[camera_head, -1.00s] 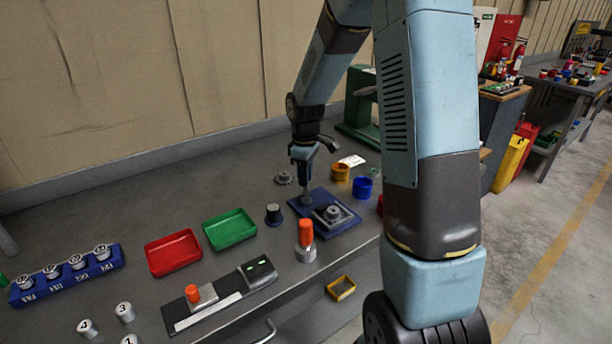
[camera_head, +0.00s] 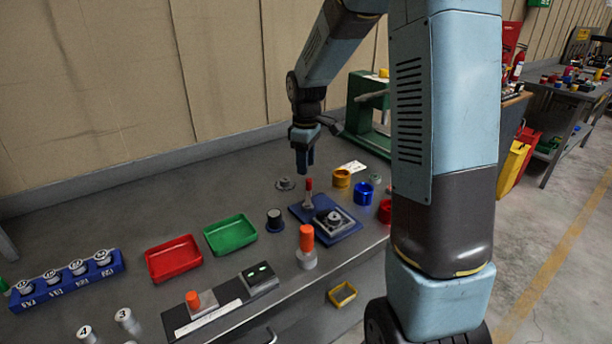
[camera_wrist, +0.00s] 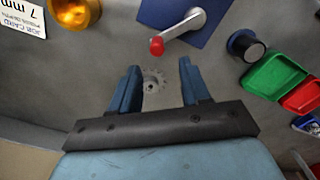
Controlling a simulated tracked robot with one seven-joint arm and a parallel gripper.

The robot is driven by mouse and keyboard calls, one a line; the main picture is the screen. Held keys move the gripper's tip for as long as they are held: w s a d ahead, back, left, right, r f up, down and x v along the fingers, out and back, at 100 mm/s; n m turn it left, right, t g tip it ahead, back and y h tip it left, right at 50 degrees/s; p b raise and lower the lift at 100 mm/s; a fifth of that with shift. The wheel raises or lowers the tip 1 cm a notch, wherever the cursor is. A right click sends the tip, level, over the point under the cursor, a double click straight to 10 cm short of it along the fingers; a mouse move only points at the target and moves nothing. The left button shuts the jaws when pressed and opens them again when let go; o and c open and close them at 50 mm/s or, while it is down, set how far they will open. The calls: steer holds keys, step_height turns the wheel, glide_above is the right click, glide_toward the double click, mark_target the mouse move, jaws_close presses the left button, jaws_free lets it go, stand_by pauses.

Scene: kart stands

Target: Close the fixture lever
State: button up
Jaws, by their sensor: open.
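The fixture is a blue base plate (camera_head: 348,235) with a grey metal block (camera_head: 334,221) on it, on the bench. Its grey lever (camera_head: 309,201) has a red knob (camera_head: 308,184) and looks raised in the head view. In the wrist view the lever (camera_wrist: 184,25) runs from the blue plate (camera_wrist: 159,12) to the red knob (camera_wrist: 157,46), just beyond my fingertips. My gripper (camera_head: 304,171) is open and empty, pointing down above the knob and apart from it. The wrist view shows both fingers (camera_wrist: 158,68) spread, with nothing between them but a grey gear lower down.
The grey gear (camera_head: 286,184) lies behind the fixture. A black-topped cylinder (camera_head: 275,219) and green tray (camera_head: 230,235) are to the left. An orange-topped post (camera_head: 306,246) stands in front.

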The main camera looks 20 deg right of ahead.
step_height(320, 180, up, 7)
stand_by(0.3)
steer(key=shift+r, duration=0.1)
